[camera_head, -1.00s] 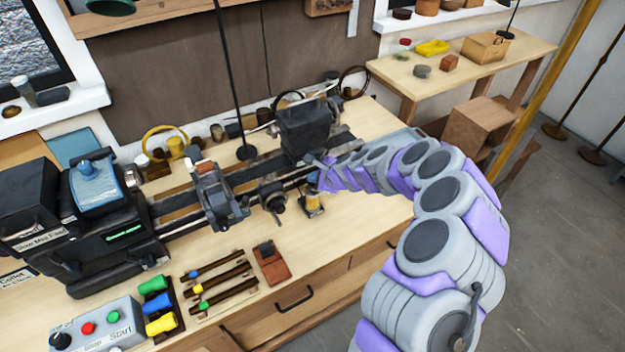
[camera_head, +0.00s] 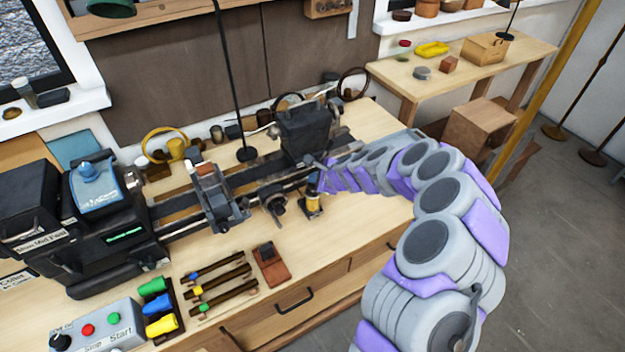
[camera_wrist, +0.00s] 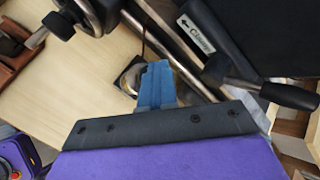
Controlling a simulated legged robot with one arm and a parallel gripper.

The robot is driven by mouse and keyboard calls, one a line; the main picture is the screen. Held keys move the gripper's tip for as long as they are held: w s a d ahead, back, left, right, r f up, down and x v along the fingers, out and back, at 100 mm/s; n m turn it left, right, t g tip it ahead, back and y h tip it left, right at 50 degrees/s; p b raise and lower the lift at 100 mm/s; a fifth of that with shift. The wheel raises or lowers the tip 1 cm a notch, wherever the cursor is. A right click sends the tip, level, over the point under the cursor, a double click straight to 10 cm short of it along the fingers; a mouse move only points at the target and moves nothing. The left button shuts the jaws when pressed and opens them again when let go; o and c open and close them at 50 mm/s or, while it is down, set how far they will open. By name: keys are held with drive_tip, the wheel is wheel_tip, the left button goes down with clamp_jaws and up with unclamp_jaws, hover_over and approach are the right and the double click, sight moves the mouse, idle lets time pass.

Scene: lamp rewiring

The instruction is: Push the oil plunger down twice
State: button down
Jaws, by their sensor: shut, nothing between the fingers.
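The oil plunger appears to belong to the small yellow and dark oiler (camera_head: 312,203) on the bench in front of the lathe. My gripper (camera_head: 318,172) is at the top of this oiler in the head view, and its tip hides the plunger. In the wrist view, the blue fingers (camera_wrist: 156,85) are shut together and empty. Just past their tips, part of a round dark and light thing (camera_wrist: 133,76), probably the oiler, shows on the wood. I cannot tell whether the fingers touch the plunger.
The lathe's tailstock (camera_head: 303,130) stands close behind my gripper, and a handwheel (camera_head: 273,204) is just left of the oiler. A lever (camera_wrist: 270,92) reaches near my fingers in the wrist view. A brown block (camera_head: 270,264) lies in front. Bench to the oiler's right is bare.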

drive_tip(key=shift+a+r+p, duration=0.1)
drive_tip(key=shift+r+p, duration=0.8)
drive_tip(key=shift+r, duration=0.4)
wheel_tip(320, 180, up, 5)
drive_tip(key=p, duration=0.4)
idle(2.1)
